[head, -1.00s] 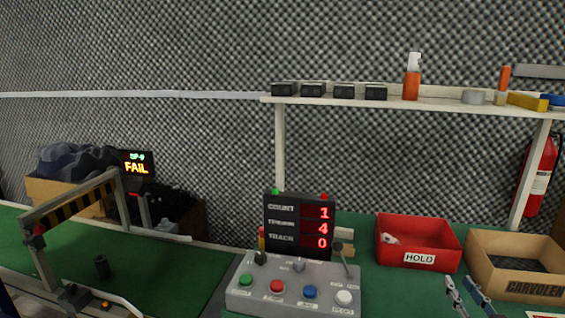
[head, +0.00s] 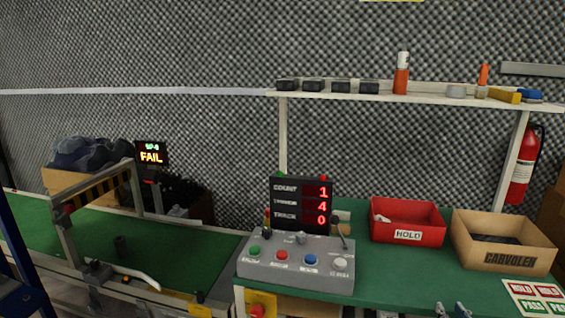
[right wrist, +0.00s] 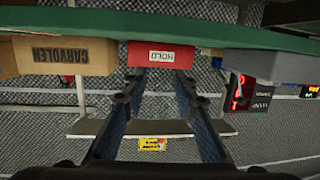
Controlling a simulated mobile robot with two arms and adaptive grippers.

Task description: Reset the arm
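My right gripper (head: 451,309) shows only as two fingertips at the bottom edge of the head view, in front of the green bench. In the right wrist view, which is upside down, the right gripper (right wrist: 158,75) has its two long fingers apart with nothing between them. Its fingers appear against the red HOLD bin (right wrist: 150,56) and the wall. My left gripper is not in view.
A grey control box (head: 295,268) with a count display stands on the bench (head: 385,275). The red HOLD bin (head: 408,222) and a CARVOLEN carton (head: 505,245) stand to its right. A shelf (head: 430,101) runs above. A conveyor (head: 190,250) is at left.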

